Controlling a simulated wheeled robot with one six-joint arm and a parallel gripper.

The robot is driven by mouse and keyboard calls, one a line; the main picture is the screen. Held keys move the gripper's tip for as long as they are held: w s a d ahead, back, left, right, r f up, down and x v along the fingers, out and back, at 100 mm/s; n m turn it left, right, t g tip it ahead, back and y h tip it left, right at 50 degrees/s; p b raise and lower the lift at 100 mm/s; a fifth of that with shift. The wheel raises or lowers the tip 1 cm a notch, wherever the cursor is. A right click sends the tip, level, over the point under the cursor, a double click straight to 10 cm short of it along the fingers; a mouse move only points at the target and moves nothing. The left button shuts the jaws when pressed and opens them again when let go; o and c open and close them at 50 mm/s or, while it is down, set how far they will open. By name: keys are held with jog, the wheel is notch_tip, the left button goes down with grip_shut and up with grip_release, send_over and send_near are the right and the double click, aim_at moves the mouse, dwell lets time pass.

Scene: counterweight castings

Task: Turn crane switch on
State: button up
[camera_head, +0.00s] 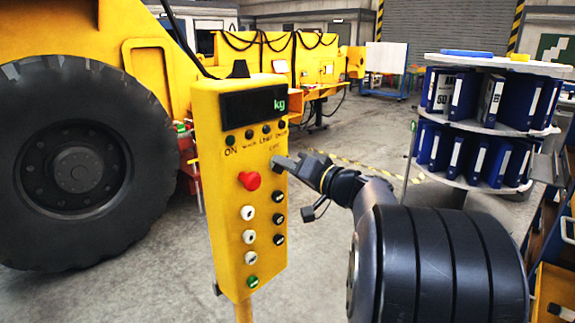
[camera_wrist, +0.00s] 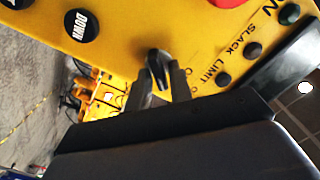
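The yellow crane control box (camera_head: 227,180) stands upright on a post, with a dark display reading "kg". A small black switch knob (camera_wrist: 158,65) shows in the wrist view on its yellow face, near printed labels. My gripper (camera_head: 286,165) is at the right side of the box face, below the row of small dark buttons. In the wrist view my gripper's two grey fingertips (camera_wrist: 160,80) lie either side of the knob, very close to it. I cannot tell whether they press on it. In the head view the knob is hidden by my gripper.
A red mushroom button (camera_head: 249,180) sits left of my gripper, with white, black and green buttons below. A black "DOWN" button (camera_wrist: 82,24) is close by. A round shelf of blue binders (camera_head: 490,95) stands right. A large wheel (camera_head: 80,165) is left.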

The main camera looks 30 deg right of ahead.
grip_shut()
jog(key=shift+d+f+m+b, duration=0.15)
jog(key=shift+m+b, duration=1.1)
jog(key=shift+m, duration=1.15)
jog(key=shift+a+f+m+b, duration=0.1)
jog(key=shift+m+b, duration=1.15)
jog(key=shift+m, duration=1.15)
jog(key=shift+o, duration=1.4)
grip_release()
